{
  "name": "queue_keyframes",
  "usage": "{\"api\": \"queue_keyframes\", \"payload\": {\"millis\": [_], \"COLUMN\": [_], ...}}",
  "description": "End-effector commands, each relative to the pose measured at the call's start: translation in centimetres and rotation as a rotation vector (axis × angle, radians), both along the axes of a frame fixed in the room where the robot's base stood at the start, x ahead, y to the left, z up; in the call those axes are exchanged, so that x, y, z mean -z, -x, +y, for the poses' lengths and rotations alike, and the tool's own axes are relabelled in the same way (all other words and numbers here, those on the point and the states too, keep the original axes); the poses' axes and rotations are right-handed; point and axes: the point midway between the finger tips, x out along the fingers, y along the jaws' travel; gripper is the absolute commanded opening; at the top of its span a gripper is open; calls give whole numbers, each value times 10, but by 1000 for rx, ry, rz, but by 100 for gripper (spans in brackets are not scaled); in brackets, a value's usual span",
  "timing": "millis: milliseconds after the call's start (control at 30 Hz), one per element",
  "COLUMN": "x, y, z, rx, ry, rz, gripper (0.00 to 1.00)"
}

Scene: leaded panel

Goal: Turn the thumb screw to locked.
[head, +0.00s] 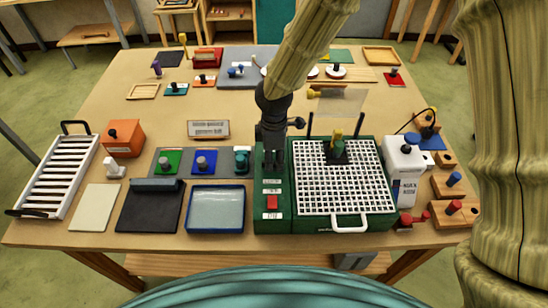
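My gripper (273,160) is dark and points down over the left strip of a green grid-topped machine (380,219), behind its red switch (272,203). The fingers look close together, but their gap and anything between them are too small and dark to tell. I cannot pick out the thumb screw for certain. A small black knob (298,122) shows just right of my gripper, and a yellow knob (312,93) sits at the left of a clear shield (342,103). The back left of the machine is partly hidden by my gripper.
On the machine's white grid (320,190) stands a green and yellow piece (337,147). A blue tray (216,210), a black mat (149,208) and a white rack (58,175) lie left. A white bottle (403,155) and wooden blocks (453,185) crowd the right. Table space behind the orange box (122,138) is clear.

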Motion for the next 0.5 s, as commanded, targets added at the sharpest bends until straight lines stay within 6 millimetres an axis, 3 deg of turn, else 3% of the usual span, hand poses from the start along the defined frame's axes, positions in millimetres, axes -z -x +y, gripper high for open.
{"api": "queue_keyframes", "payload": {"millis": [167, 500], "x": [-19, -81], "y": [-1, -1], "z": [0, 0], "rx": [0, 1], "ry": [-2, -2], "rz": [-2, -2], "gripper": [34, 34]}}
